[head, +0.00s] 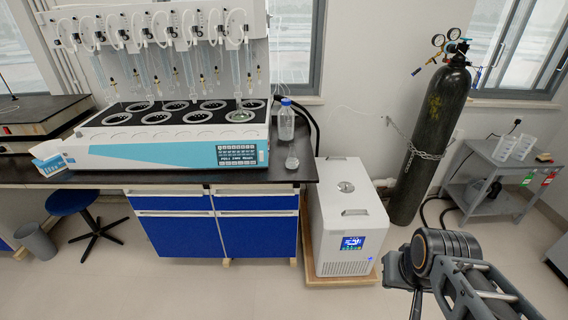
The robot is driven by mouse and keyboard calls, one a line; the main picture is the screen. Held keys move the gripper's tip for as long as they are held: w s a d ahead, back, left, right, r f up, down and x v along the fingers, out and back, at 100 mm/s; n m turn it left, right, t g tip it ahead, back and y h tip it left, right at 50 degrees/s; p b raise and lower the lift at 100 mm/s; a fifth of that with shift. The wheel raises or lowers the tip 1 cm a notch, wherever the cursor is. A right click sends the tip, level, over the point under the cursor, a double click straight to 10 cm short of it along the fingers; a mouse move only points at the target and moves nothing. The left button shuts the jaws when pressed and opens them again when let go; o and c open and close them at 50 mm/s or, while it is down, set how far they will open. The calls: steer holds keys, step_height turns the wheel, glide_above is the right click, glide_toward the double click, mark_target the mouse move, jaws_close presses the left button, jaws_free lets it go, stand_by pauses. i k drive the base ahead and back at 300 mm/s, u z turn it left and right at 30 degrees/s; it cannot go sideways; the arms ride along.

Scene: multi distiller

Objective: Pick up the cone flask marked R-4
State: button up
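A small clear cone flask (292,158) stands upright on the dark bench top, near its right end, beside the front right corner of the distiller. Its marking is too small to read, so I cannot tell whether it is R-4. My arm shows at the lower right, in front of the bench and the white chiller. The end of my arm, where my gripper (416,302) seems to be, is dark and partly cut off by the bottom edge. I cannot make out its fingers. It is far from the flask and touches nothing that I can see.
The white and blue distiller (180,150) fills most of the bench (80,178). A clear blue-capped bottle (286,122) stands just behind the flask. A white chiller (347,215), a dark gas cylinder (430,140) and a grey cart (500,165) stand to the right. The front floor is clear.

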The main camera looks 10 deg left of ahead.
mark_target(292, 162)
steer(key=u, duration=0.45)
steer(key=k, duration=0.5)
steer(key=u, duration=1.3)
steer(key=i, duration=1)
steer(key=u, duration=0.35)
steer(key=i, duration=0.95)
steer(key=z, duration=1.15)
steer(key=i, duration=0.85)
steer(key=z, duration=0.85)
